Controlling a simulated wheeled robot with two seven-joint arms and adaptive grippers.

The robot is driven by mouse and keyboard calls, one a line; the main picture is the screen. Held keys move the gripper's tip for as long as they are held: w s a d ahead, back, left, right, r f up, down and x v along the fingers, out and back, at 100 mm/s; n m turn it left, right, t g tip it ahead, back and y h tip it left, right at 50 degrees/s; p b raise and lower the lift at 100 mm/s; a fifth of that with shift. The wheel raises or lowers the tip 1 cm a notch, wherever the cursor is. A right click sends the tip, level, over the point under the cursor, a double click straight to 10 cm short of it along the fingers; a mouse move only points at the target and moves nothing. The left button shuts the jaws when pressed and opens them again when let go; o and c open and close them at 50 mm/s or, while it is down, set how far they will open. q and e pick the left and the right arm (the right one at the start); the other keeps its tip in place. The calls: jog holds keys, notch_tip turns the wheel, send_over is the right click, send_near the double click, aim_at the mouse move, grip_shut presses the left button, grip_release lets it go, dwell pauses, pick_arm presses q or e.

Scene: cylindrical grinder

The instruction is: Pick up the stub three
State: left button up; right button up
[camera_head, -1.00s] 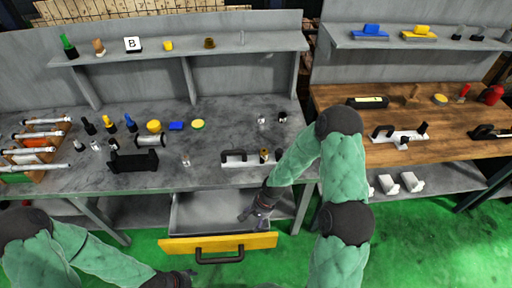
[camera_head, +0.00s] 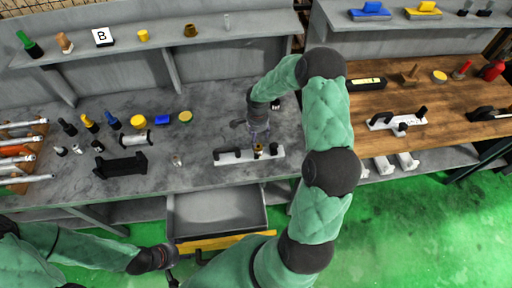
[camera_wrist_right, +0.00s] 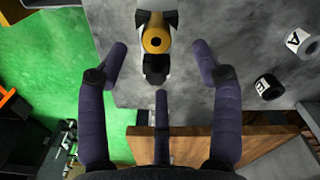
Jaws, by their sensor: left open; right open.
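My right gripper (camera_head: 257,132) is over the grey bench, just behind a white fixture (camera_head: 235,157) with black ends. In the right wrist view its purple fingers (camera_wrist_right: 158,75) are spread and empty. Two short white and black cylinders, one marked with a letter (camera_wrist_right: 298,41) and one black-faced (camera_wrist_right: 268,87), lie to the right. No label tells which piece is stub three. My left gripper (camera_head: 172,279) is low by the drawer front, partly hidden.
An open drawer (camera_head: 215,212) with a yellow front (camera_head: 225,241) sticks out below the bench. A black cradle (camera_head: 120,166) and several small tools stand on the left of the bench. A shelf (camera_head: 150,48) runs along the back. A wooden bench (camera_head: 450,93) is at the right.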

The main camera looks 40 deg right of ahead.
aim_at(258, 146)
notch_tip(258, 146, down, 3)
jog(key=shift+w+d+r, duration=0.1)
jog(key=shift+w+r, duration=0.05)
jog(key=f, duration=0.2)
jog(key=s+f, duration=0.1)
jog(key=shift+f, duration=1.05)
jog(key=shift+c, duration=0.3)
jog(key=shift+w, duration=0.1)
grip_shut()
